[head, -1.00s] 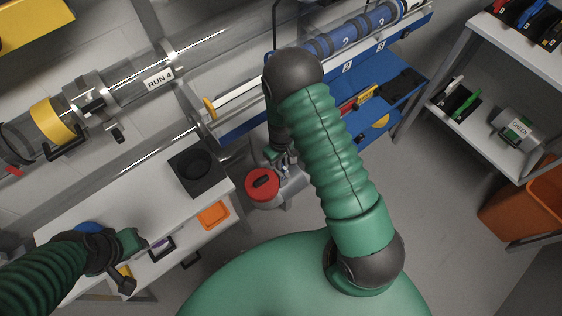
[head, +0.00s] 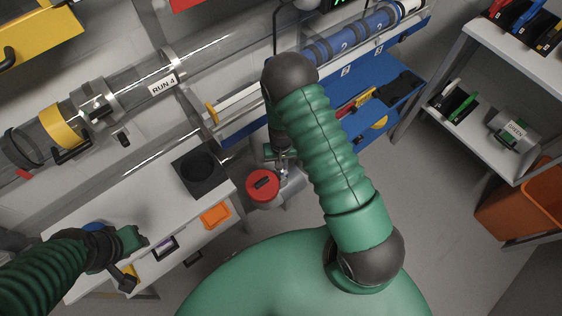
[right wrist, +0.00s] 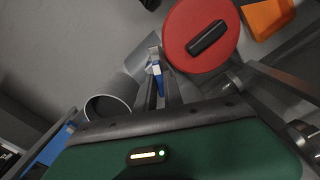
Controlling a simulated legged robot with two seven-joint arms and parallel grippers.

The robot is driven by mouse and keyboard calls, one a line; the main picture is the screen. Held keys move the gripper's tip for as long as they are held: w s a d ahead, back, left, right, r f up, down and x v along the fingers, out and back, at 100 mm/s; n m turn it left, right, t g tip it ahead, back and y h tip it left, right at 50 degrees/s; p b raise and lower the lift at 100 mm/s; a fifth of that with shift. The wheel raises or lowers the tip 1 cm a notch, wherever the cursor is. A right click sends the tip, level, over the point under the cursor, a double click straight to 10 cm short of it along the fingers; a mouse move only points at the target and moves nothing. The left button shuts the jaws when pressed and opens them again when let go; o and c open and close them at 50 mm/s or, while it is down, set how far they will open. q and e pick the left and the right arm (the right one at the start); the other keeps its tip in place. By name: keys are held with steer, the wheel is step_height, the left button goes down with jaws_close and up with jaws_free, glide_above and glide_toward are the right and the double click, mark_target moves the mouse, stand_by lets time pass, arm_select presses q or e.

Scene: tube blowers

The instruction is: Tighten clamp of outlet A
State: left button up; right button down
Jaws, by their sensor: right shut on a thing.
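A grey unit (head: 292,190) with a round red lid (head: 263,186) stands low beside the white bench. In the right wrist view, the red lid (right wrist: 200,34) has a black handle, and a grey pipe with an open end (right wrist: 106,106) lies to its left. My right gripper (right wrist: 157,72) is shut on a small blue-and-white piece (right wrist: 156,62) between the lid and the pipe; I cannot tell whether it is part of a clamp. No outlet A label is readable. My left gripper (head: 135,238) is over the bench's front; its jaws are unclear.
The white bench (head: 75,205) carries a black block with a round recess (head: 198,168). A clear tube labelled RUN 4 (head: 163,84) runs behind. A blue shelf (head: 365,105) is beyond my right arm. A white rack (head: 480,110) and orange bin (head: 515,215) stand right.

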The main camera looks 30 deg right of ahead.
steer(key=m+p, duration=0.2)
steer(key=m, duration=0.4)
steer(key=shift+r+m, duration=0.1)
steer(key=shift+m, duration=0.2)
steer(key=m+p, duration=0.2)
steer(key=m, duration=0.3)
steer(key=shift+m, duration=0.3)
steer(key=c, duration=1.5)
jaws_free()
steer(key=shift+o, duration=0.2)
step_height(320, 180, up, 17)
steer(key=p, duration=0.3)
steer(key=shift+f+p, duration=0.2)
steer(key=shift+p, duration=0.1)
